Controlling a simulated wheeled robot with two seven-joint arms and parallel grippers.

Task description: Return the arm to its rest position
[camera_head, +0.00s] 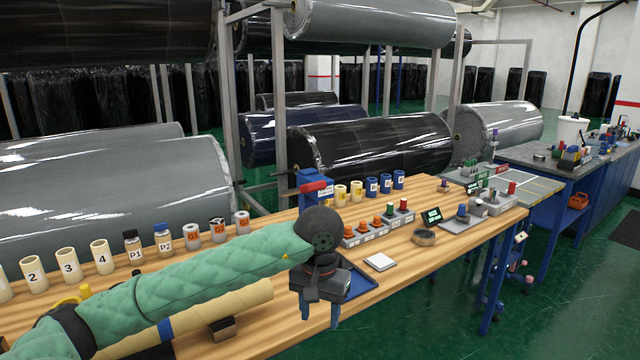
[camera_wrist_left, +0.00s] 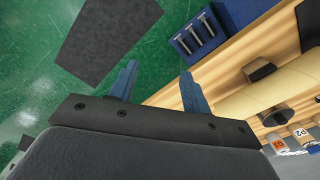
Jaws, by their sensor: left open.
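My left arm, in a green quilted sleeve, comes in from the left across the wooden table in the head view. My left gripper (camera_head: 320,312) hangs at the table's front edge with its blue fingers pointing down. In the left wrist view the two blue fingers of the left gripper (camera_wrist_left: 160,84) stand apart with nothing between them. Below them are the green floor and the table edge. My right gripper is in neither view.
The wooden table (camera_head: 400,265) holds a tan tube (camera_head: 240,297), a blue tray (camera_head: 358,278), a white square (camera_head: 380,262) and several labelled cylinders. A dark mat (camera_wrist_left: 108,38) lies on the floor (camera_head: 570,290). Large wrapped rolls (camera_head: 375,145) fill the racks behind.

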